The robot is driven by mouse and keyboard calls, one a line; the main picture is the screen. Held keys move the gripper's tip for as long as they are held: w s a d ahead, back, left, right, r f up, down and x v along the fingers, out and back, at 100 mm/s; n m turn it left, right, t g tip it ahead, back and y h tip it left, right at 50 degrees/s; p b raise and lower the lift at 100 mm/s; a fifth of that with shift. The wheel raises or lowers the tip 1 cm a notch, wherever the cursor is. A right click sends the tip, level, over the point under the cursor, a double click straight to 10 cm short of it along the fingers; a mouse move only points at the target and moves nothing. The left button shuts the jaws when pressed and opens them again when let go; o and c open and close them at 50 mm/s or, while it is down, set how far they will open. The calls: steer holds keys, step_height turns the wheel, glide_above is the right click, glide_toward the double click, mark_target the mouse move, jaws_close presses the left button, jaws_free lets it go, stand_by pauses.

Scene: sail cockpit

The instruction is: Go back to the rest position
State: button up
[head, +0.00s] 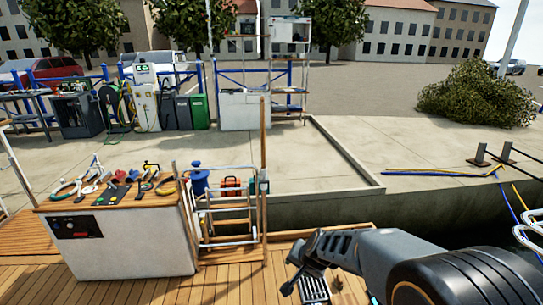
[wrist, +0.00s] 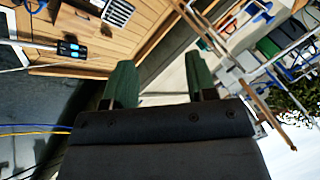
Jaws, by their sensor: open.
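My gripper (wrist: 161,80) is open in the wrist view, with its two green fingers spread apart. Nothing shows between them except pale ground beyond. In the head view my arm reaches in from the lower right, and its end is held above the wooden deck at the bottom middle. The fingertips are hard to make out there.
A white counter (head: 132,243) with a wooden top and several tools stands at the left. Beside it is a metal rack (head: 228,224) holding a blue item and an orange case (head: 230,186). Blue and yellow ropes (head: 440,173) lie on the quay at right.

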steer(key=s+d+r+n+h+p, duration=0.1)
steer(key=s+d+r+p, duration=0.3)
steer(key=s+r, duration=0.4)
steer(key=s+d+r+n+g+h+p, duration=0.1)
steer(key=s+d+r+n+p, duration=0.3)
steer(key=s+r, duration=0.4)
step_height(320, 180, up, 5)
steer(key=shift+d+f+n+g+h+p, duration=0.15)
steer(key=shift+d+n+g+h+p, duration=0.15)
steer(key=shift+h+p, duration=0.35)
steer(key=shift+a, duration=0.1)
steer(key=shift+c, duration=0.4)
